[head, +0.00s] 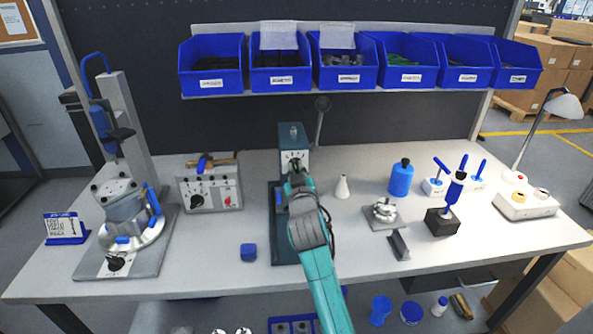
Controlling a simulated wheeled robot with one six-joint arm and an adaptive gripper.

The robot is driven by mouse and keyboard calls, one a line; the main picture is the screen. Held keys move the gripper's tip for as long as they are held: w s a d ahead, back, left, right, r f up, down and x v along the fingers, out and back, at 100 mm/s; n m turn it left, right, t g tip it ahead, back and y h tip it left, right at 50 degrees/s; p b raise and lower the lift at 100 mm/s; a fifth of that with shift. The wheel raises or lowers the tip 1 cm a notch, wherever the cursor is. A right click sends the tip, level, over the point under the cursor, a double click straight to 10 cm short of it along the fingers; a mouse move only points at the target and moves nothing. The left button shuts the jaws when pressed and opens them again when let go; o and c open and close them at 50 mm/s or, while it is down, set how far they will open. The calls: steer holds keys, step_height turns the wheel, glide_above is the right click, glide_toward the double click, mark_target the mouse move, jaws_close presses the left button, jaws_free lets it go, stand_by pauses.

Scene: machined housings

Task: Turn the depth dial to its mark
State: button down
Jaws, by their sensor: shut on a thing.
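A grey-teal machine head (291,135) stands at the middle back of the bench on a dark base plate (283,252). Its front has a pale marked face (295,157), the plate of the depth dial. My gripper (294,171) is at the front of this face, shut on the dial's knob. The knob is mostly hidden by the fingers, and the mark and pointer are too small to read. My teal arm reaches up from the bottom of the view and covers part of the base plate.
A white cone bottle (342,187), a blue bottle (401,178) and a metal fixture (383,213) stand right. Blue bins (212,66) hang above.

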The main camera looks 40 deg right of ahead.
steer(key=shift+m, duration=2.7)
steer(key=c, duration=1.2)
jaws_free()
steer(key=v, duration=1.2)
